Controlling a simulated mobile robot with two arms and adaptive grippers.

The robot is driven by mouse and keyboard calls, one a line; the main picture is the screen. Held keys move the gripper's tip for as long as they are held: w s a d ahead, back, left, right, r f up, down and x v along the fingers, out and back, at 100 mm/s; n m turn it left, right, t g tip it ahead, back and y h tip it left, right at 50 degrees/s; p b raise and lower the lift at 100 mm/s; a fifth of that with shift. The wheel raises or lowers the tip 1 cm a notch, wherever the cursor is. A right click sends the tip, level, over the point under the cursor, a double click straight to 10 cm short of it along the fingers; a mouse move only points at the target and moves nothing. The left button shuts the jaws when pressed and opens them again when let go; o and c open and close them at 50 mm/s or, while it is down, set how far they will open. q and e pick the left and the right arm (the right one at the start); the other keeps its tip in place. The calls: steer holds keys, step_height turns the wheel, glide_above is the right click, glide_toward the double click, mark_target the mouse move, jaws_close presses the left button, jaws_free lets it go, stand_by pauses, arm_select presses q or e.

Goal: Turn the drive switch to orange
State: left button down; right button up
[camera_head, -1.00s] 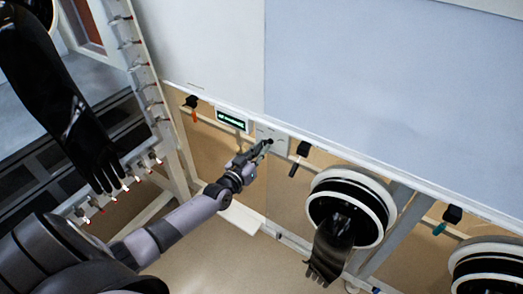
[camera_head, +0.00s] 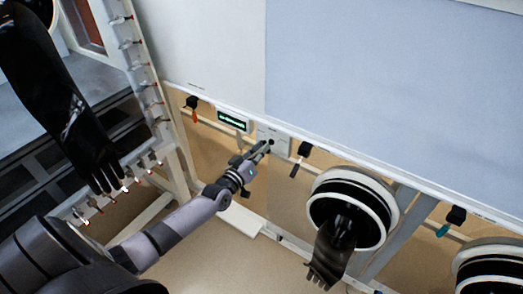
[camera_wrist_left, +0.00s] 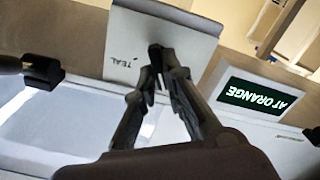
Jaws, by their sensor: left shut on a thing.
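The drive switch is a pale plate (camera_head: 281,141) on the front rail of the glovebox row, with a small dark knob (camera_wrist_left: 155,51). The plate also shows in the left wrist view (camera_wrist_left: 190,38), where a "TEAL" label is readable. My left gripper (camera_head: 264,147) is at the plate, its fingers shut on the knob; it also shows in the left wrist view (camera_wrist_left: 158,76). The fingers hide much of the knob and I cannot see its pointer. My right gripper is not in view.
Black fittings with an orange tab (camera_head: 194,115), a dark tab (camera_head: 294,170) and a teal tab (camera_head: 441,229) hang along the rail. A black glove (camera_head: 331,250) hangs from a round port right of the switch. Another black glove (camera_head: 60,100) is at the left.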

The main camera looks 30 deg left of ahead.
arm_select(q)
steer(key=c, duration=1.7)
jaws_free()
steer(key=s, duration=1.2)
steer(key=shift+a, duration=0.25)
